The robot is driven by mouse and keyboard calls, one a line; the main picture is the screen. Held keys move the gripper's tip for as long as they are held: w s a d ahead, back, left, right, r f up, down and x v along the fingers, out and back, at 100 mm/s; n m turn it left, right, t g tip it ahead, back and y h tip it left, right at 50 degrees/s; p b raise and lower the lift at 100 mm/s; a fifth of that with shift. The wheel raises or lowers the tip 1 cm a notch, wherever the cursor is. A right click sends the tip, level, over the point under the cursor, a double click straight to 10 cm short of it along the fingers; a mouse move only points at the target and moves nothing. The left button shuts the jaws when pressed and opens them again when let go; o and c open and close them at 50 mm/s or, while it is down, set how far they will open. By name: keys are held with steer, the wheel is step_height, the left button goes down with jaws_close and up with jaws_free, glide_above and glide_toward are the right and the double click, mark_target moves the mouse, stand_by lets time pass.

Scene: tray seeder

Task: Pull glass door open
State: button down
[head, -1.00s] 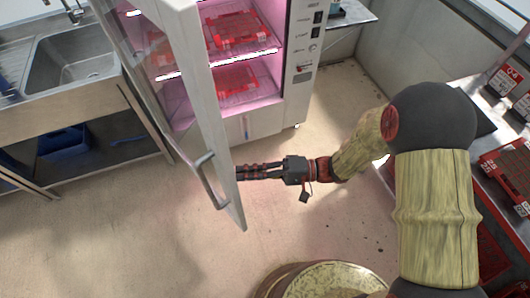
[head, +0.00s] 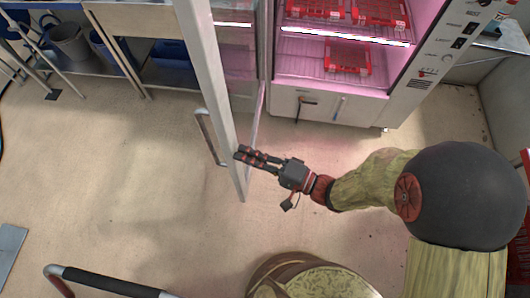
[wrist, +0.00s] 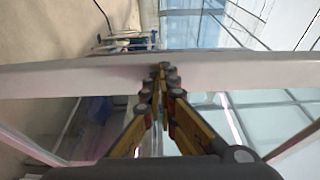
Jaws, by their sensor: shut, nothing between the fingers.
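The glass door (head: 212,80) of the lit cabinet stands swung open in the head view, its white frame edge running down the middle. Its curved metal handle (head: 208,138) is on the left, outer face of the door. My gripper (head: 240,154) is shut and empty, on the right, inner side, with its fingertips at the frame edge near the door's free end. In the wrist view, the closed fingertips (wrist: 161,70) meet in front of the white door frame (wrist: 60,80), which crosses the whole picture. Whether they press on the frame is hard to tell.
The cabinet (head: 330,103) glows pink inside, with red trays (head: 347,57) on its shelves. A steel bench (head: 140,18) with blue bins is at the back left. Open floor (head: 120,190) lies left of the door. A black-and-metal rail (head: 110,284) is at the lower left.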

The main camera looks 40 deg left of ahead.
steer(key=shift+s+a, duration=1)
steer(key=shift+a, duration=0.3)
steer(key=shift+w, duration=0.1)
